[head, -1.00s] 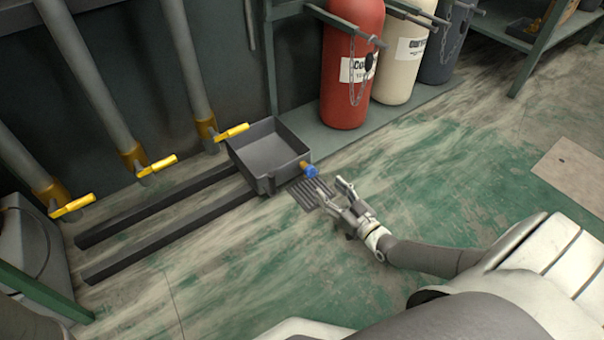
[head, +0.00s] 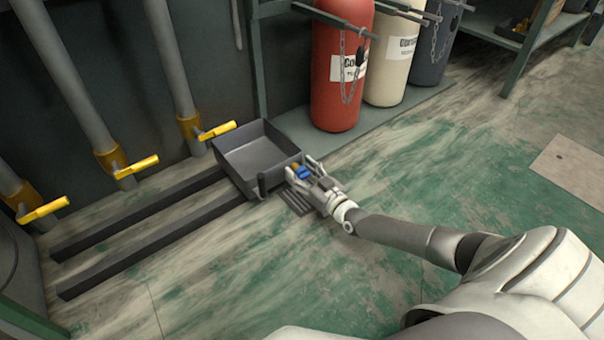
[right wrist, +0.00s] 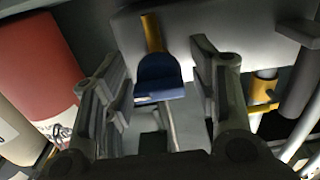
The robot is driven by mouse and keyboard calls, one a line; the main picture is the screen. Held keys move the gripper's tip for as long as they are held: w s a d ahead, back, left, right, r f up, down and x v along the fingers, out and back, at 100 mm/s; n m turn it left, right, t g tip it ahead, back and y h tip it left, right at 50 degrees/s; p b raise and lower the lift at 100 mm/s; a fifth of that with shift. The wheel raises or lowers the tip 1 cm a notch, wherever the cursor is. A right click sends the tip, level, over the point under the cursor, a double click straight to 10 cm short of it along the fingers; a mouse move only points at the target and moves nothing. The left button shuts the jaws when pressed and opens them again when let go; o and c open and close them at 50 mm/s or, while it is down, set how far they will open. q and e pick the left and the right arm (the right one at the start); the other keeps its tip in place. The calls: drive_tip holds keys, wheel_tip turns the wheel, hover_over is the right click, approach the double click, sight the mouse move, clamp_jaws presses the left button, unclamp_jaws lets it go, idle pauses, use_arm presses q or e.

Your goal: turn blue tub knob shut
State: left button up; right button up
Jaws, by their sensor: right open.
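The grey tub (head: 255,155) sits at the end of two dark rails on the floor. Its blue knob (head: 303,173) sticks out from the tub's right side on a brass stem. My right gripper (head: 302,172) is open, with its fingers on either side of the knob. In the right wrist view the blue knob (right wrist: 159,77) is between the open fingers (right wrist: 165,85), with a gap visible on both sides. The brass stem (right wrist: 152,32) runs from the knob to the tub wall (right wrist: 205,30). My left gripper is not in view.
A floor grate (head: 297,201) lies under the knob. Red (head: 340,65), cream (head: 391,60) and dark grey (head: 436,45) cylinders stand behind the tub. Pipes with yellow valve handles (head: 137,167) are at left. The floor (head: 440,160) at right is clear.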

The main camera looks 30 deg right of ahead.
drive_tip(key=c, duration=1)
